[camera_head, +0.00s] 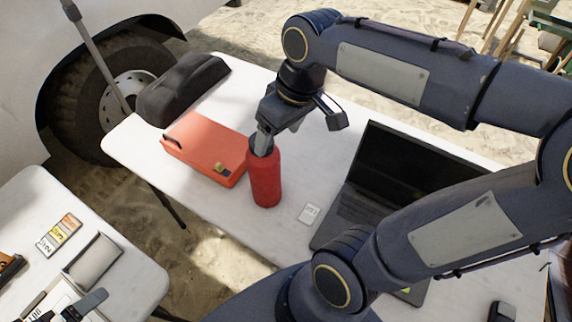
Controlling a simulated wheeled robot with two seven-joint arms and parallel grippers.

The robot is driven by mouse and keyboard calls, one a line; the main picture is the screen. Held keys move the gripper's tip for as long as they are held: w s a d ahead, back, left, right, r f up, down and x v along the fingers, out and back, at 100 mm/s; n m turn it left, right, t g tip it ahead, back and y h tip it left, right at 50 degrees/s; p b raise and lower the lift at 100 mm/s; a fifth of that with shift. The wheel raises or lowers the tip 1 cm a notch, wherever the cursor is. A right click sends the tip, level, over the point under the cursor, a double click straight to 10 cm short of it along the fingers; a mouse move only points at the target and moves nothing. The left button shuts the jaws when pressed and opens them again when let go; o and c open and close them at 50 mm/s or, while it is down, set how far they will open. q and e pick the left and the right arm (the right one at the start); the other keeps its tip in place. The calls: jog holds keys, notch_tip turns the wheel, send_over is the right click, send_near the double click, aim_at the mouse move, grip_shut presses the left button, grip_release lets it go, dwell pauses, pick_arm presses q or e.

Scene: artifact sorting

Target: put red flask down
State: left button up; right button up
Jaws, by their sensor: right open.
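The red flask (265,181) stands upright on the white table (230,75), between an orange-red case and a small white card. My right gripper (262,142) is at the top of the flask, reaching down from above. Its jaws are open around or beside the flask's neck; the exact gap and any contact are hard to see. The flask's cap is partly hidden by the fingers.
The orange-red case (205,146) lies left of the flask, with a dark bag (182,88) behind it. An open laptop (405,165) stands to the right, and the white card (309,214) lies between. A second white table (125,270) with small items is at lower left.

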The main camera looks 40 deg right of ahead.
jog(key=s+a+f+m+t+y, duration=0.1)
jog(key=s+a+f+m+t, duration=0.2)
jog(key=s, duration=0.5)
jog(key=shift+s+a+f+m+y, duration=0.25)
jog(key=shift+f+m+y, duration=0.15)
jog(key=shift+f, duration=0.5)
jog(key=shift+c, duration=0.4)
